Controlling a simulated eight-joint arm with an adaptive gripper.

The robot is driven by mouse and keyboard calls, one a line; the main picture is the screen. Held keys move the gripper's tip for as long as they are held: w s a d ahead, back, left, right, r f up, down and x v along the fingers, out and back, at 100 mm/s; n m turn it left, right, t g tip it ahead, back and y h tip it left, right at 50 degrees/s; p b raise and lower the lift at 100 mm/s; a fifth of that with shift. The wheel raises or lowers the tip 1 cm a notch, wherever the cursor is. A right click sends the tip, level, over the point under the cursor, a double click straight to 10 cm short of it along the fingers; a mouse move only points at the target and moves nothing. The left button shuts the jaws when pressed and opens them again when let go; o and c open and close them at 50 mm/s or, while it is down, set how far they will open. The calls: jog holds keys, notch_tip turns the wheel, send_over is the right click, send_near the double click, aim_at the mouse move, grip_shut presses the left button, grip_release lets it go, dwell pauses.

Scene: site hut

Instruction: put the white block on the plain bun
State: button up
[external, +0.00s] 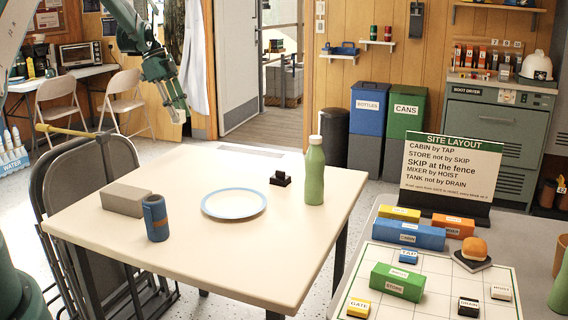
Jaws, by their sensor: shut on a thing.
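My gripper (175,106) is high above the far left part of the cream table, pointing down. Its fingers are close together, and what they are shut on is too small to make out. A small white block (501,292) with a dark label lies on the gridded board at the lower right, far from my gripper. No other bun is clear in view.
The cream table (250,262) holds a grey block (125,199), a blue can (155,218), a plate (234,203), a small dark object (281,179) and a green bottle (315,172). Several coloured blocks and a sign (450,165) stand around the bun. Folded chairs (85,190) stand left.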

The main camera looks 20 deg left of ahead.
aim_at(178, 110)
notch_tip(178, 110, up, 12)
jog(key=w+d+m+g, duration=0.15)
jog(key=d+m, duration=0.35)
jog(key=d, duration=4.7)
jog(key=s+d+m+g+p, duration=0.1)
jog(key=s+d, duration=0.8)
jog(key=d, duration=0.7)
jog(key=s+d+m+y, duration=0.1)
jog(key=s+d+m, duration=0.1)
jog(key=s+d, duration=1)
jog(key=s+d+m+g+p, duration=0.1)
jog(key=s+d, duration=0.5)
jog(key=d, duration=1.3)
notch_tip(178, 110, down, 11)
jog(key=shift+s, duration=0.25)
jog(key=shift+f+b, duration=0.7)
jog(key=shift+f, duration=2.45)
